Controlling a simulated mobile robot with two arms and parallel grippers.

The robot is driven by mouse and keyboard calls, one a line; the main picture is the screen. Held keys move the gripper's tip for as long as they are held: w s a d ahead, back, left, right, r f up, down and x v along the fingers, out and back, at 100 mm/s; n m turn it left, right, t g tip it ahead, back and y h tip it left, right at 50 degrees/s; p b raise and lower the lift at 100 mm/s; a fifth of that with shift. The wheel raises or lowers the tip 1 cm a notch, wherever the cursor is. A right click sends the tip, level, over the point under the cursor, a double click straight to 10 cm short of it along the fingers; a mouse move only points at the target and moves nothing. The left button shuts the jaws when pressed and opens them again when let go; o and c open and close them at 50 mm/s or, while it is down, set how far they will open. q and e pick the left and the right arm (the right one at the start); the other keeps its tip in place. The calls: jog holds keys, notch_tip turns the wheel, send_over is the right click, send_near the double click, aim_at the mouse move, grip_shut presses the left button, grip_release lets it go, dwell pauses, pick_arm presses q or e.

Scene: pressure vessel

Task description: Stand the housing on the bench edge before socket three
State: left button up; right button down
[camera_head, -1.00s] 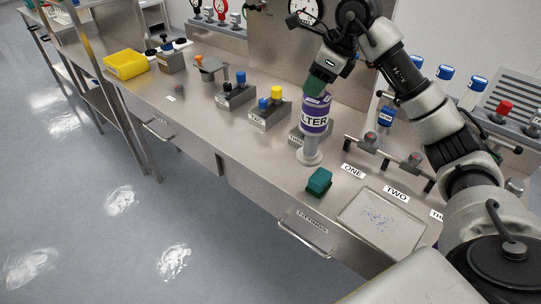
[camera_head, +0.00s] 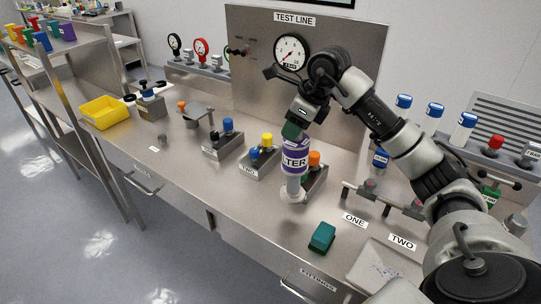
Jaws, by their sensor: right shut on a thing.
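The housing (camera_head: 295,160) is a cylinder with a purple band lettered "TER" in sight and a pale, clear lower part ending in a round foot. It is upright in front of the third fitting block (camera_head: 316,178). My right gripper (camera_head: 294,131) is above it and shut on its top; the fingers are partly hidden. I cannot tell whether the foot touches the bench (camera_head: 240,205). My left gripper is not in view.
A green block (camera_head: 321,237) lies near the front edge, close to the housing. A metal tray (camera_head: 362,265) is at lower right. Blocks with coloured caps (camera_head: 260,160) line the bench leftward. A yellow bin (camera_head: 104,112) is far left.

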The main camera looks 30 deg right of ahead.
aim_at(295, 165)
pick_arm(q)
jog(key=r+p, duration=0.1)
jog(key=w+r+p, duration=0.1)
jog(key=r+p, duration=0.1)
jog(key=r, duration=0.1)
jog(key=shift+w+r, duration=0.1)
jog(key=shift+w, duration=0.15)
pick_arm(e)
jog(key=w+a+f, duration=0.1)
jog(key=a+f, duration=0.4)
jog(key=f, duration=0.2)
jog(key=shift+w+a+f, duration=0.15)
jog(key=shift+w, duration=0.2)
jog(key=shift+f, duration=0.15)
jog(key=c, duration=0.8)
grip_release()
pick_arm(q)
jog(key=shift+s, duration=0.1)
pick_arm(e)
jog(key=shift+o, duration=0.2)
